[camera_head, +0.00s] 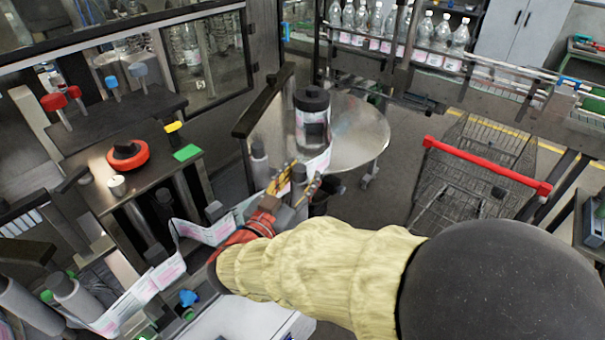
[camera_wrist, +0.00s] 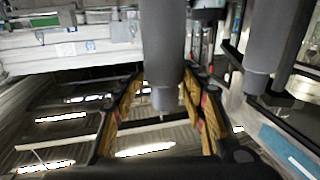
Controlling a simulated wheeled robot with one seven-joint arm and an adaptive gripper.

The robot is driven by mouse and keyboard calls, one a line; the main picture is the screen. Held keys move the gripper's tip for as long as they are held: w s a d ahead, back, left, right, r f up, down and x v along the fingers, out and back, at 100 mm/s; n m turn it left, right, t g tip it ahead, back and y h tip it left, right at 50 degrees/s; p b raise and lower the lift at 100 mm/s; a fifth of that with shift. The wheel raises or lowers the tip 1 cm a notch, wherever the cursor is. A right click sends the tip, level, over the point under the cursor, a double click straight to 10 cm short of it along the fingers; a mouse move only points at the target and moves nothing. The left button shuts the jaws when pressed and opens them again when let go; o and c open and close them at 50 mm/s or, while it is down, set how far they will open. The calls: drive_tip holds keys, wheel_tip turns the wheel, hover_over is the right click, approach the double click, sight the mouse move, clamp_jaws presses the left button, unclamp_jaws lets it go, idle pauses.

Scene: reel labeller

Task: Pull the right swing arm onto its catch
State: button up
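My gripper (camera_head: 292,186) is at the end of my arm, beside the labeller's web path and left of the round steel table. In the wrist view my gripper (camera_wrist: 163,82) is open, its yellow-padded fingers apart. A grey roller (camera_wrist: 163,45) hangs between the fingers in that view; I cannot tell whether either finger touches it. A second grey roller (camera_wrist: 275,45) is to the right, outside the fingers. In the head view a grey roller (camera_head: 258,165) stands just left of my gripper. My gripper and arm hide the area below, and I cannot clearly identify the right swing arm or its catch.
The label web (camera_head: 205,232) runs left of my gripper. A red-handled cart (camera_head: 480,175) is at right. A red knob (camera_head: 127,155) is on the machine at left.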

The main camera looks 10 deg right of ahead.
drive_tip(key=shift+a+r, duration=0.15)
drive_tip(key=shift+s+a, duration=0.25)
drive_tip(key=shift+a, duration=0.1)
drive_tip(key=v, duration=1.1)
drive_tip(key=shift+s, duration=0.15)
drive_tip(key=shift+d, duration=0.1)
drive_tip(key=w+a+r+n+y+b, duration=0.2)
drive_tip(key=w+r+n+y, duration=0.3)
drive_tip(key=w+y, duration=0.6)
drive_tip(key=s+d+f+n+g+b, duration=0.1)
drive_tip(key=s+d+f+g, duration=0.3)
drive_tip(key=s+d, duration=0.6)
drive_tip(key=s+d+f+g+b, duration=0.1)
drive_tip(key=s+d+f+g, duration=0.4)
drive_tip(key=s, duration=1)
drive_tip(key=d+f, duration=0.3)
drive_tip(key=d, duration=0.2)
drive_tip(key=shift+s+f+n+h, duration=0.25)
drive_tip(key=shift+f+n+h, duration=0.05)
drive_tip(key=shift+f+n, duration=0.1)
